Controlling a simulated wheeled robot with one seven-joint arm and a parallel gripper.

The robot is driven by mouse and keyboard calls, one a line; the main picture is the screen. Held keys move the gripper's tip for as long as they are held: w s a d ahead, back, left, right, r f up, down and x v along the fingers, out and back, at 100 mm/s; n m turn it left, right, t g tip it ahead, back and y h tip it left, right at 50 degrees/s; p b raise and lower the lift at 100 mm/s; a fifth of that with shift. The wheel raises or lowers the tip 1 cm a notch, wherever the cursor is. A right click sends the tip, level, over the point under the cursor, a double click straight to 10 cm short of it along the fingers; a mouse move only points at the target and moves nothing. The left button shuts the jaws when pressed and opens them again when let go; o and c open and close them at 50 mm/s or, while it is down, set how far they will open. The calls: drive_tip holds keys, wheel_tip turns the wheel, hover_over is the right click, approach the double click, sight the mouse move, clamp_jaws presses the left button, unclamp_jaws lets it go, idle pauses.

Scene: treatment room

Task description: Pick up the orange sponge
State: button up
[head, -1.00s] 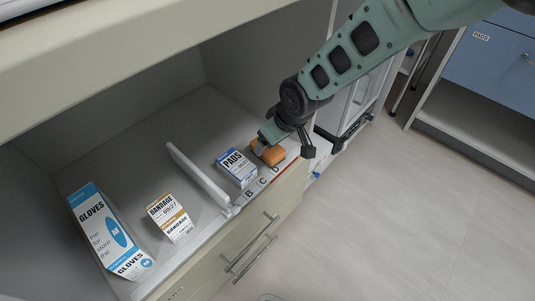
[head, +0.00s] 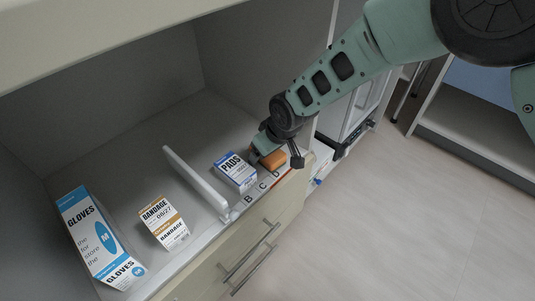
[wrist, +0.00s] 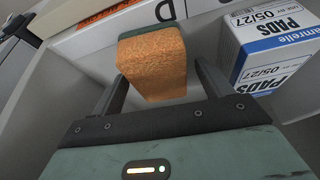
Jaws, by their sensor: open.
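The orange sponge (head: 273,160) lies on the shelf at the right end of the row, near the front edge by the letter D. In the wrist view the sponge (wrist: 153,66) has a dark green layer on its far edge. My gripper (head: 274,157) is low at the sponge, and its near part hides some of it. In the wrist view my open gripper (wrist: 158,88) has one finger on each side of the sponge, with gaps visible. Nothing is gripped.
The PADS box (head: 235,172) stands close beside the sponge and my right finger in the wrist view. A white divider (head: 196,183) separates it from the BANDAGE box (head: 164,223) and the GLOVES box (head: 98,238). The shelf behind is clear; a side wall stands close on the right.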

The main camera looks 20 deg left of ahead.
drive_tip(key=shift+f, duration=0.2)
drive_tip(key=c, duration=1)
drive_tip(key=shift+c, duration=0.2)
wheel_tip(320, 180, up, 10)
drive_tip(key=p, duration=0.4)
drive_tip(key=shift+r, duration=0.2)
drive_tip(key=shift+o, duration=0.2)
drive_tip(key=shift+d, duration=0.1)
